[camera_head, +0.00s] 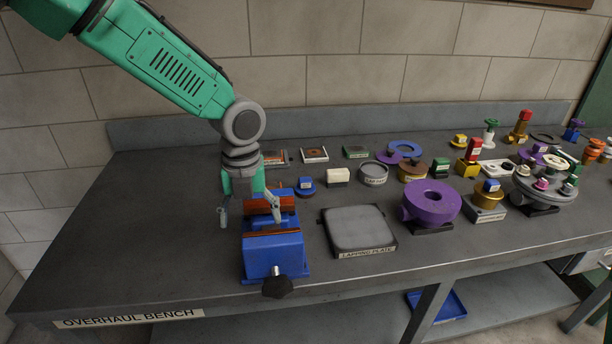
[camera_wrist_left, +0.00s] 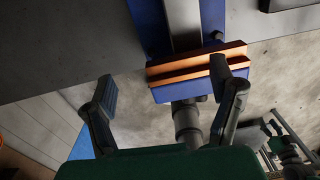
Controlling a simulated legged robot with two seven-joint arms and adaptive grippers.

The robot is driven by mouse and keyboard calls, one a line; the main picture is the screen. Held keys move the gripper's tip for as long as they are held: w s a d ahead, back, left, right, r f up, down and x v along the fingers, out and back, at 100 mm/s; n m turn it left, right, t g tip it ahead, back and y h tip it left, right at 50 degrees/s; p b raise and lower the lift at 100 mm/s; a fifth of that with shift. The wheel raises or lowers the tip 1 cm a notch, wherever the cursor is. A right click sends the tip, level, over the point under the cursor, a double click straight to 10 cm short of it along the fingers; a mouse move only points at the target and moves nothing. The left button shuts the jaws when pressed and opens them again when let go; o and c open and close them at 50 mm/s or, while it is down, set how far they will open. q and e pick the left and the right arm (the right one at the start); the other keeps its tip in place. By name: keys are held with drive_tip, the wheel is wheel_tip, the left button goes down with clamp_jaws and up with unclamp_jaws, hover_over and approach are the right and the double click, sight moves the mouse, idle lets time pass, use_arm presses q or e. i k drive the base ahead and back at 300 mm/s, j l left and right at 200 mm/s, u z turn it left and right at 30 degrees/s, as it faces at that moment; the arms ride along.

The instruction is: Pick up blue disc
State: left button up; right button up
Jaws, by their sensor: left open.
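A small blue disc (camera_head: 305,188) with a blue block on it sits on the bench behind the blue vise (camera_head: 262,258). A larger flat blue ring (camera_head: 406,148) lies farther back, partly over a purple piece; I cannot tell which of the two the task names. My left gripper (camera_head: 250,216) points down over the vise, left of the small blue disc and apart from it. It is open with nothing seen between its fingers. In the left wrist view the open fingers (camera_wrist_left: 165,84) frame the vise's copper-coloured jaws (camera_wrist_left: 196,66); no blue disc shows there. My right gripper is not in view.
A lapping plate (camera_head: 357,231) lies right of the vise. A white block (camera_head: 338,176) and grey round piece (camera_head: 373,174) stand beside the small disc. Many small parts crowd the right; the bench's left side is clear.

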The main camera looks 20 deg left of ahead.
sight(305, 189)
drive_tip(key=i, duration=1)
